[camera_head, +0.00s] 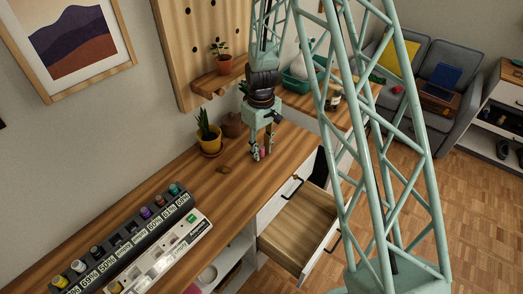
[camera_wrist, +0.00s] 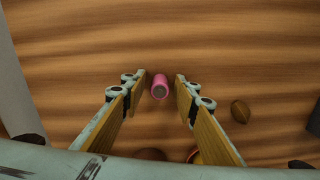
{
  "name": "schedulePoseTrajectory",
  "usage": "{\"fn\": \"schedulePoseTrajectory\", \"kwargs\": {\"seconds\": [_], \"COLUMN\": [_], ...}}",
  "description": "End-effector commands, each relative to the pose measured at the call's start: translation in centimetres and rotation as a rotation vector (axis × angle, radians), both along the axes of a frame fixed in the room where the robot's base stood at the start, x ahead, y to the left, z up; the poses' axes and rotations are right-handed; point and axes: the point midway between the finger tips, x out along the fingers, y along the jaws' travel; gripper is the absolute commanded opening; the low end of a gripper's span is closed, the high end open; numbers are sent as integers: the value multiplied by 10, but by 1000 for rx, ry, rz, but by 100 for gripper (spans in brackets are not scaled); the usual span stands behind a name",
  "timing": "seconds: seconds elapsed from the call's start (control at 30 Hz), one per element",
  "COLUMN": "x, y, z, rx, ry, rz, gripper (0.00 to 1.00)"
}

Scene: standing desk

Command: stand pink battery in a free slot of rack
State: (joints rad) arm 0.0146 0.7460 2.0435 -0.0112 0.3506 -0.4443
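The pink battery (camera_wrist: 160,87) is on the wooden desk, between my gripper's fingertips in the wrist view, with a gap on each side. A bit of pink also shows low between the fingers in the head view (camera_head: 263,153). My gripper (camera_head: 262,155) is open and points down over the desk. It also shows in the wrist view (camera_wrist: 160,78). The dark rack (camera_head: 103,262) lies at the lower left of the head view. It holds several batteries with coloured tops, and slots near its middle look empty, by the labels that seem to read "empty".
A white labelled device (camera_head: 172,250) lies beside the rack. A yellow potted plant (camera_head: 209,143), a brown pot (camera_head: 232,125) and a small brown object (camera_head: 223,169) are near my gripper. An open drawer (camera_head: 300,222) juts out below the desk edge. Desk between gripper and rack is mostly clear.

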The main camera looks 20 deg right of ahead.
Motion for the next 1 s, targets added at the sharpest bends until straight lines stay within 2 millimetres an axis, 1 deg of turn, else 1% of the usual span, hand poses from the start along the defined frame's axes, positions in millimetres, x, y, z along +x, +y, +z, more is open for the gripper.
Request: {"fn": "schedulePoseTrajectory", "kwargs": {"seconds": [0.27, 0.47, 0.67, 1.0], "x": [0, 0, 1, 1], "y": [0, 0, 0, 0], "z": [1, 8, 26, 68], "rx": [0, 0, 0, 0], "ry": [0, -1, -1, -2], "rz": [0, 0, 0, 0], "gripper": [28, 28, 28, 28]}}
